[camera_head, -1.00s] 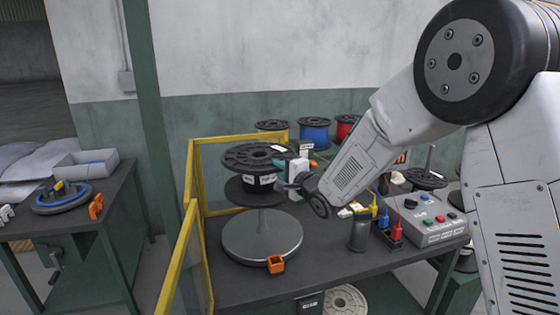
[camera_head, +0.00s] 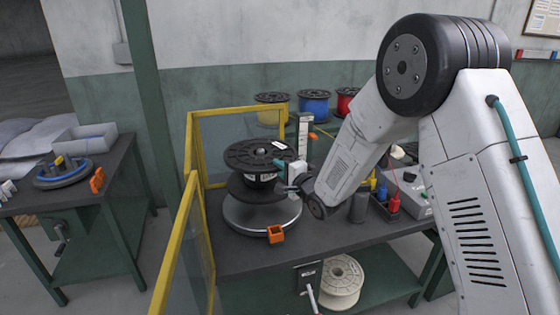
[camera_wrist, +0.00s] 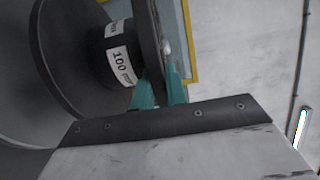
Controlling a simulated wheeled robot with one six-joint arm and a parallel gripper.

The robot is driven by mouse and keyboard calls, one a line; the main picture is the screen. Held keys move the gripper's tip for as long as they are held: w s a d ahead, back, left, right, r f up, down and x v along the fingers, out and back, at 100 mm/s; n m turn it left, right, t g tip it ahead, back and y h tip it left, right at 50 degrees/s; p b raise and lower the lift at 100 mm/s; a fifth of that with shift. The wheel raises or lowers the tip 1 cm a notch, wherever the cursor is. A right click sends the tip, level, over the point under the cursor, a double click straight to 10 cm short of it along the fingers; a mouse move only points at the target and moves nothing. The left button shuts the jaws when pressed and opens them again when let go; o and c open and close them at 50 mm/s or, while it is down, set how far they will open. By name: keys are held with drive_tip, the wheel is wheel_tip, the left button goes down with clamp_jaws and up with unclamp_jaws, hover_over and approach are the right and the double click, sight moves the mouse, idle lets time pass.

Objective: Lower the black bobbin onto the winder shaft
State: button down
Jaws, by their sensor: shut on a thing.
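The black bobbin (camera_head: 252,188) is upright, with two dark flanges and a white label on its core. It is directly above the winder's round grey plate (camera_head: 232,221), with its lower flange close over it. In the wrist view, the teal fingers (camera_wrist: 160,92) pinch that flange, and the bobbin's label (camera_wrist: 120,66) reads 100.
A yellow-framed guard (camera_head: 190,150) stands left of and behind the winder. An orange block (camera_head: 275,234) sits at the plate's front edge. A white upright post (camera_head: 303,135) and coloured spools (camera_head: 314,102) stand behind. A grey control box (camera_head: 413,200) is at right.

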drive_tip(key=shift+f, duration=3.5)
drive_tip(key=shift+s+f, duration=0.1)
drive_tip(key=shift+f, duration=0.35)
drive_tip(key=c, duration=1.3)
unclamp_jaws()
drive_tip(key=shift+c, duration=0.2)
drive_tip(key=shift+f, duration=0.1)
drive_tip(key=v, duration=0.7)
drive_tip(key=shift+s+d, duration=0.25)
drive_tip(key=shift+s, duration=0.1)
